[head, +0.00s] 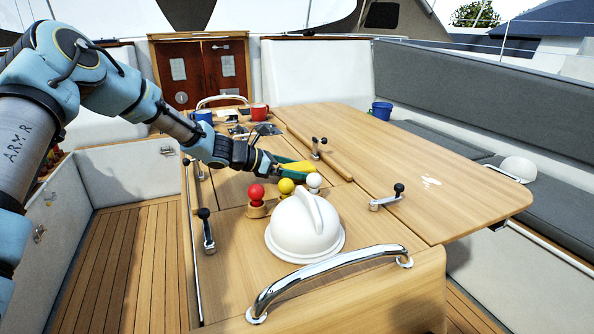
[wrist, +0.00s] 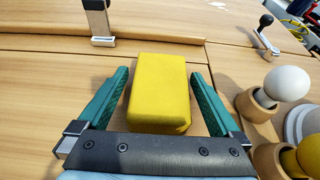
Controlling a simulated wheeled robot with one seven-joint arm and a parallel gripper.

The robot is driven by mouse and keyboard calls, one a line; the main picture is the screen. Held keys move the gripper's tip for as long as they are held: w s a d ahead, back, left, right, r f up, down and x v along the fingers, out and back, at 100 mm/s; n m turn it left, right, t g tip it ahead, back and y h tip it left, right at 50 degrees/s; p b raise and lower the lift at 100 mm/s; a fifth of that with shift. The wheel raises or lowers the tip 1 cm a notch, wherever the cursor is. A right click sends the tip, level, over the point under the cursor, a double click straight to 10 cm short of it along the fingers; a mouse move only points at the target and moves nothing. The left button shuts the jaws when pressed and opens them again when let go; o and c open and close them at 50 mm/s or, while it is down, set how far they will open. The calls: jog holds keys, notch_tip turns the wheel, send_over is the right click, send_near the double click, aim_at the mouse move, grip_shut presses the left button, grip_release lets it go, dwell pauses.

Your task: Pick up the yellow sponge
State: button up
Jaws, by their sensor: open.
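The yellow sponge (wrist: 158,92) is a plain rectangular block in the wrist view. It sits between the two green fingers of my gripper (wrist: 160,100), with a gap on each side. My gripper is open, and the fingers do not visibly touch the sponge. In the head view my gripper (head: 284,170) is low over the wooden table (head: 440,180). A yellow patch of the sponge (head: 299,168) shows beside the fingers there, partly hidden by them. I cannot tell how high the fingertips are above the table.
Close by stand a red ball (head: 256,191), a yellow ball (head: 286,186) and a white ball (head: 314,180) on wooden holders. A white dome (head: 304,225) and a chrome rail (head: 330,272) are nearer. A winch handle (head: 318,148) stands behind. The table's right side is mostly clear.

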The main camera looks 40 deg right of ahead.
jog(key=c, duration=1.2)
jog(key=shift+r, duration=0.15)
